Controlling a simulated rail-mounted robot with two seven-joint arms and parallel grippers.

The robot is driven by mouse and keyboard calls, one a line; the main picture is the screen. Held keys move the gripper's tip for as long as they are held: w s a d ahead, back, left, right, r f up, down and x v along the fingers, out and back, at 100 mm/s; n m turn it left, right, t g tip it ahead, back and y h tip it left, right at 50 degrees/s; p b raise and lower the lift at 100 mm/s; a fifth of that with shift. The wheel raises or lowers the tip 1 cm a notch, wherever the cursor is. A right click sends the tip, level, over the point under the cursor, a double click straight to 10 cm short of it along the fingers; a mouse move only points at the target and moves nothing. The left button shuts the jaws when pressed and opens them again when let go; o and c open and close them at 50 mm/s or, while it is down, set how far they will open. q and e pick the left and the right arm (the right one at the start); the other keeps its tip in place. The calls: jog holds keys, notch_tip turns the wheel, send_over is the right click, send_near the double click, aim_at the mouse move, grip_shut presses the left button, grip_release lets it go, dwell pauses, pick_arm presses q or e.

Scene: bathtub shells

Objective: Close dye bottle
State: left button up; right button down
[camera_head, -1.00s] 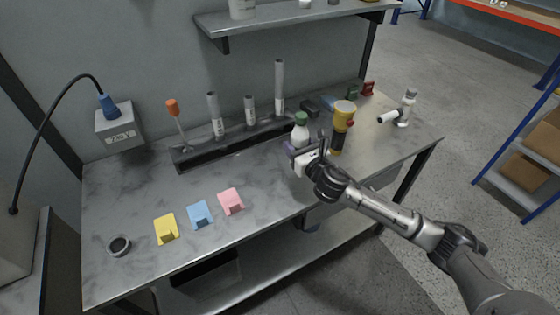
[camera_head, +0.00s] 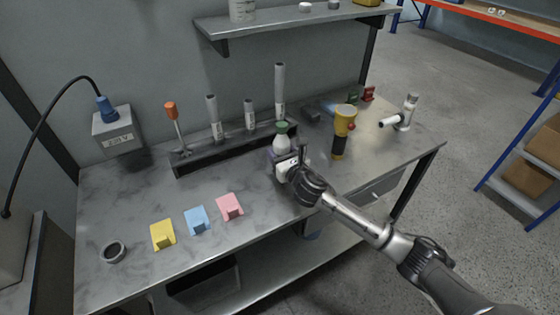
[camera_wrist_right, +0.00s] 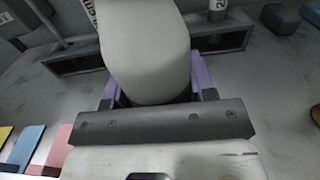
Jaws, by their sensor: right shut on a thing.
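The dye bottle (camera_head: 281,144) is white with a green top (camera_head: 281,127), and stands about upright near the rack, right of its middle. My right gripper (camera_head: 286,160) is shut on it from the front. In the right wrist view the pale bottle body (camera_wrist_right: 145,45) fills the upper middle, between the purple finger pads of my right gripper (camera_wrist_right: 155,92). The green top is out of that view. I cannot tell whether the bottle's base touches the table. My left gripper is not in view.
A dark rack (camera_head: 225,152) holds grey tubes and an orange-handled tool (camera_head: 172,112). A yellow-and-black flashlight (camera_head: 342,130) stands right of the bottle. Yellow (camera_head: 163,238), blue (camera_head: 197,222) and pink (camera_head: 229,208) pieces and a small dark ring (camera_head: 114,252) lie at front left.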

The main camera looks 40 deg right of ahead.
notch_tip(320, 180, down, 3)
jog(key=shift+a+f+b, duration=0.1)
jog(key=shift+b, duration=0.4)
jog(key=shift+f, duration=0.15)
jog(key=shift+c, duration=2.3)
grip_release()
